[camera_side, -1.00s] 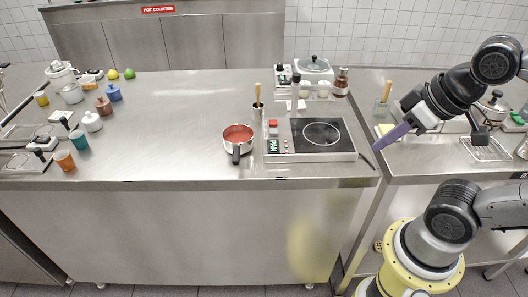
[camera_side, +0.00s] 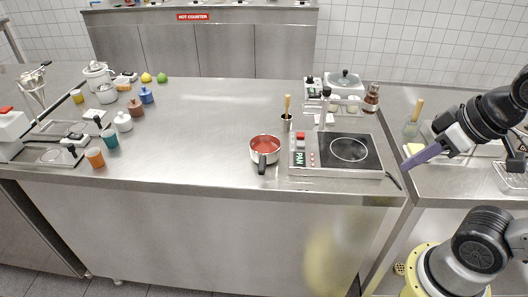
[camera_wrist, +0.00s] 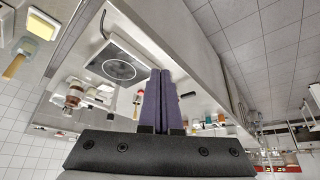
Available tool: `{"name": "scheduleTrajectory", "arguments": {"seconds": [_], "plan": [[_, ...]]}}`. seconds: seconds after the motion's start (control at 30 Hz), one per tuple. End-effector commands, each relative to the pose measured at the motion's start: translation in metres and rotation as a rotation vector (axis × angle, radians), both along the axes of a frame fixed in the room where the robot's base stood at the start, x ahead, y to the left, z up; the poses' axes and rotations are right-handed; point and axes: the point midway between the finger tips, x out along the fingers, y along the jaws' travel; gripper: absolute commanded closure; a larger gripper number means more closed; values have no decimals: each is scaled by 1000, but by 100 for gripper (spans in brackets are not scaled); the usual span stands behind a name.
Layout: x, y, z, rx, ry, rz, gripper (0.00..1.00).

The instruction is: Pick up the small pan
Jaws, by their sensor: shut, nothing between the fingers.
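The small pan (camera_side: 265,147) is a steel saucepan with a red inside. It stands upright on the steel counter in the side view, left of the hot plate, its dark handle pointing to the front edge. My gripper (camera_side: 406,165) has purple fingers, shut and empty. It is raised near the counter's right end, well to the right of the pan and apart from it. In the wrist view the shut fingers (camera_wrist: 160,75) stick up in the middle. I cannot make out the pan clearly there.
The hot plate (camera_side: 348,150) with a PAN label lies between the pan and my gripper. A utensil pot (camera_side: 287,123) stands behind the pan. A lidded glass pot (camera_side: 344,82) and a brown bottle (camera_side: 371,97) stand at the back. The counter left of the pan is clear.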

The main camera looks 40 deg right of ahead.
Motion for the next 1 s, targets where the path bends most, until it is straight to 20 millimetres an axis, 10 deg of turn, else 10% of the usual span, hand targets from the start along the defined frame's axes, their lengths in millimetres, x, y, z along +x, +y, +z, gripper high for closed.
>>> {"name": "scheduleTrajectory", "arguments": {"seconds": [0.33,0.63,1.0], "plan": [[0,0,0,0,0,0,98],[0,0,0,0,0,0,44],[-1,0,0,12,3,-23,43]]}}
